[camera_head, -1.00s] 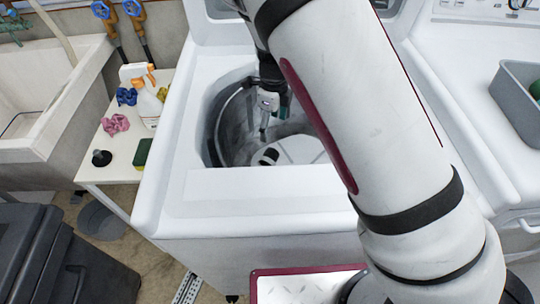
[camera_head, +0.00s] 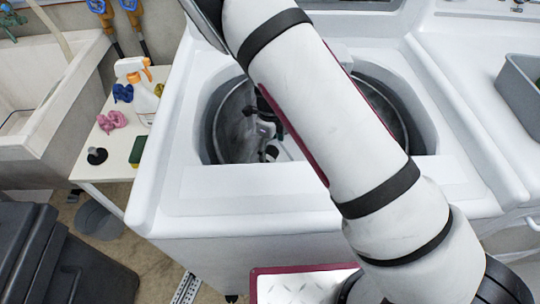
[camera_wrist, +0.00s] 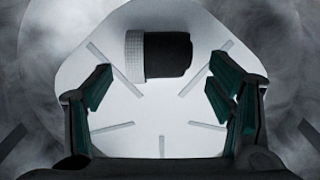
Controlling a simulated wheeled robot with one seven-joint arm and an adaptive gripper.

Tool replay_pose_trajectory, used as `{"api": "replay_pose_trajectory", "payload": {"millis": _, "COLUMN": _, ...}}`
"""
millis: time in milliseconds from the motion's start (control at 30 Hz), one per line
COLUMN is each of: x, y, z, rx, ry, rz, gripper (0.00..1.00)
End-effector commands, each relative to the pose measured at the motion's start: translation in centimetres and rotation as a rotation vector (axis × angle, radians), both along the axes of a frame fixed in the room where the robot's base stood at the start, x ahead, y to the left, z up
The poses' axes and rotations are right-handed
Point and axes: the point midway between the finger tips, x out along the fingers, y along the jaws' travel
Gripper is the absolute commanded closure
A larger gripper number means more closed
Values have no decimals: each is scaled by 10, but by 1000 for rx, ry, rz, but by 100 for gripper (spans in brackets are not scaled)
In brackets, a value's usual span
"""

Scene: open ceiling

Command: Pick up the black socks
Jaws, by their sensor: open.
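The black socks (camera_wrist: 167,54) are a rolled black bundle with a grey-white ribbed band at the left end. They lie on the pale plate at the bottom of the washing machine drum (camera_head: 232,125). They also show in the head view, partly hidden (camera_head: 271,153). My gripper (camera_wrist: 158,95) is open and empty inside the drum, with its two green-padded fingers apart. In the wrist view the socks appear beyond and between the fingertips, near the top of the picture. In the head view my gripper (camera_head: 266,140) is just above the socks and partly hidden by my arm.
The washer's white rim (camera_head: 250,186) surrounds the drum opening. A side table (camera_head: 112,160) at the left holds a spray bottle (camera_head: 142,98), a pink cloth (camera_head: 112,121) and a green sponge (camera_head: 138,150). A grey bin (camera_head: 522,88) stands at the right.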

Motion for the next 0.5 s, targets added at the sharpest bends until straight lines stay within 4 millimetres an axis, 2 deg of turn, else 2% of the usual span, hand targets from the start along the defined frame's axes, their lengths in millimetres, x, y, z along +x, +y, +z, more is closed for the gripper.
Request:
{"api": "replay_pose_trajectory", "payload": {"millis": 100, "x": -1, "y": 0, "z": -20, "rx": -2, "ry": 2, "rz": 1, "gripper": 25}}
{"api": "replay_pose_trajectory", "payload": {"millis": 200, "x": 0, "y": 0, "z": -33, "rx": 0, "ry": 1, "rz": -1, "gripper": 25}}
{"api": "replay_pose_trajectory", "payload": {"millis": 467, "x": 0, "y": 1, "z": -36, "rx": 0, "ry": -1, "rz": 1, "gripper": 25}}
{"api": "replay_pose_trajectory", "payload": {"millis": 500, "x": 0, "y": 1, "z": -36, "rx": 0, "ry": -1, "rz": 1, "gripper": 32}}
